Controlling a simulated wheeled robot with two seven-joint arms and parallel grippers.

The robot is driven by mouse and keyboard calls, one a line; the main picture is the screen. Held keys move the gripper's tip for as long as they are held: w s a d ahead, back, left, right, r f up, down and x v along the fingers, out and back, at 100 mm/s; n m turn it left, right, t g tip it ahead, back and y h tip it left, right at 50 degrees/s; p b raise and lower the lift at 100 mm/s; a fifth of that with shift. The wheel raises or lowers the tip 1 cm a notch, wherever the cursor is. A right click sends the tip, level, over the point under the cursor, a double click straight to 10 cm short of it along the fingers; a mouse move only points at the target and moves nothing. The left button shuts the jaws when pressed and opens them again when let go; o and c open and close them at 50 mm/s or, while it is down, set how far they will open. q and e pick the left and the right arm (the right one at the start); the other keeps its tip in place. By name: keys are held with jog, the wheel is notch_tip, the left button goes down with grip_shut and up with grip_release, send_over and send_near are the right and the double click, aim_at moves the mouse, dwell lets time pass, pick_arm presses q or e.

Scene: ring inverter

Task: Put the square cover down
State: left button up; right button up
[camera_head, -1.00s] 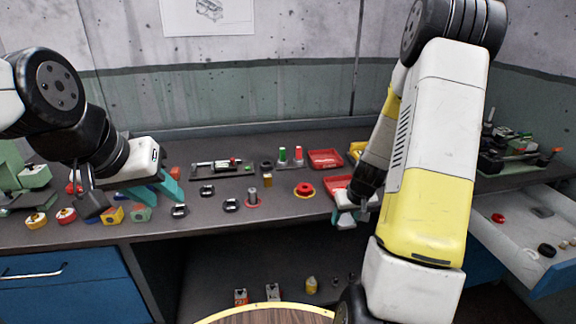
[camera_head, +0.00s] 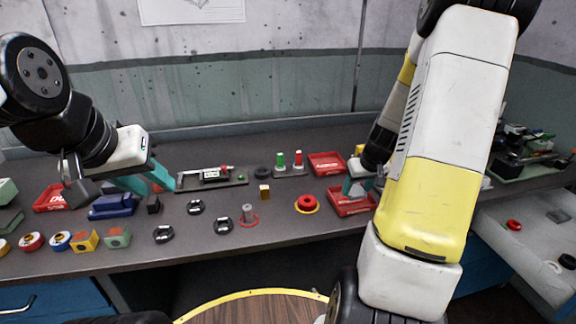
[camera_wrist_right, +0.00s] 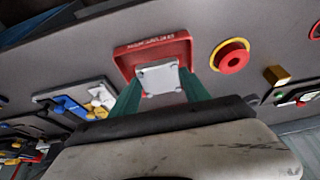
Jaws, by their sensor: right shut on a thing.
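The square cover (camera_wrist_right: 160,78) is a light grey square plate with rounded corners. In the right wrist view my right gripper (camera_wrist_right: 161,80) is shut on it, with one teal finger at each side. The cover is in front of a red tray (camera_wrist_right: 125,58) and overlaps it; whether it touches the tray is unclear. In the head view my right gripper (camera_head: 352,186) is at the red tray (camera_head: 345,208) near the table's front right, and my arm hides part of that area. My left gripper (camera_head: 160,190) is open above the left part of the table, its teal fingers apart.
A second red tray (camera_head: 326,163) lies behind. A red ring on a yellow base (camera_head: 306,204) and a metal post on a red ring (camera_head: 248,215) stand to the left. Several black parts and coloured blocks fill the left.

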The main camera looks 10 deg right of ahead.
send_over(311, 188)
jog(key=s, duration=0.1)
jog(key=shift+s+f, duration=0.2)
jog(key=shift+f, duration=2.25)
jog(key=o, duration=1.5)
jog(key=shift+f, duration=0.15)
jog(key=shift+o, duration=0.2)
